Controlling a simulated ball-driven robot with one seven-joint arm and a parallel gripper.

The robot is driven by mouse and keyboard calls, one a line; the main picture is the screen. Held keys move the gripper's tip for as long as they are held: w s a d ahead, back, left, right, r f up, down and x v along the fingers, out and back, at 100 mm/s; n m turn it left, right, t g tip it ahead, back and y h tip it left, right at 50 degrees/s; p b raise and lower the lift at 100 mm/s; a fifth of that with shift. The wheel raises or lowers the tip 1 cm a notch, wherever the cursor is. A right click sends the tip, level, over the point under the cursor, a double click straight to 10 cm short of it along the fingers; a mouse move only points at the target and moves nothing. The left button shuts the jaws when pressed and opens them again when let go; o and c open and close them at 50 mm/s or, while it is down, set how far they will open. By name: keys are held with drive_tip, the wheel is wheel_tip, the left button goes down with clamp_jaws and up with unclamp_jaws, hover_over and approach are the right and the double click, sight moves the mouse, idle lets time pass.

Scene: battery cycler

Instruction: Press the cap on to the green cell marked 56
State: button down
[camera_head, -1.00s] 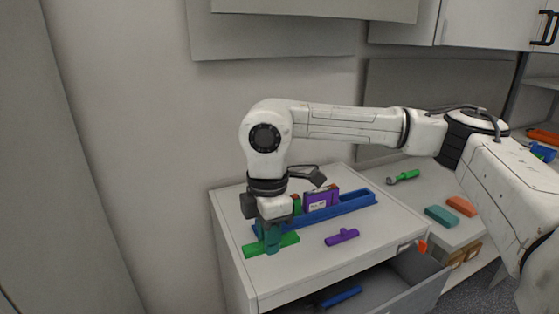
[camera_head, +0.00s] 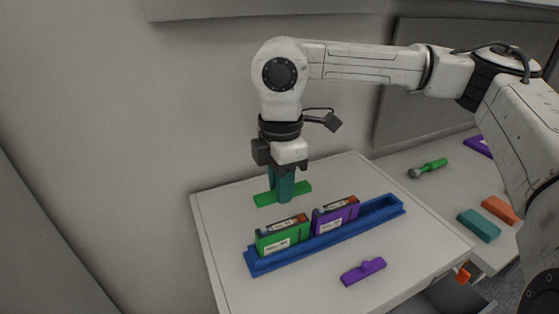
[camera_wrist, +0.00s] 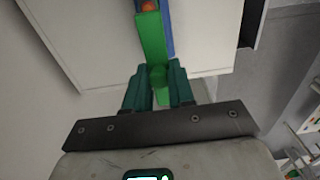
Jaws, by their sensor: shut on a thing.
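My gripper (camera_head: 283,192) is shut on the knob of a green cap (camera_head: 262,200) and holds it level, apart from the cells, above the cabinet top. In the wrist view the teal fingers (camera_wrist: 158,88) close on the green knob, with the cap's bar (camera_wrist: 151,38) stretching up the picture. The green cell (camera_head: 284,237) stands upright at the near left end of a blue tray (camera_head: 330,239); its orange and grey top is bare. The number on its white label is too small to read. In the head view the cap hangs above and behind this cell.
A purple cell (camera_head: 336,215) stands beside the green one in the tray; the tray's right end is empty. A purple cap (camera_head: 363,271) lies in front. A green-handled tool (camera_head: 428,168), a teal block (camera_head: 479,225) and an orange block (camera_head: 500,210) lie on the right surface.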

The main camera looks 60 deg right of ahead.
drive_tip(key=shift+w+d+f, duration=0.1)
drive_tip(key=shift+w+d, duration=0.15)
drive_tip(key=shift+d, duration=0.15)
drive_tip(key=b, duration=0.2)
hover_over(281, 226)
drive_tip(key=shift+f, duration=2.45)
wheel_tip(281, 226, down, 2)
drive_tip(key=shift+f+b, duration=0.2)
drive_tip(key=shift+b, duration=1)
drive_tip(key=shift+f+b, duration=0.15)
drive_tip(key=shift+b, duration=1.25)
drive_tip(key=shift+f+b, duration=0.45)
drive_tip(key=shift+b, duration=0.25)
drive_tip(key=shift+c, duration=2)
unclamp_jaws()
drive_tip(key=shift+r, duration=0.15)
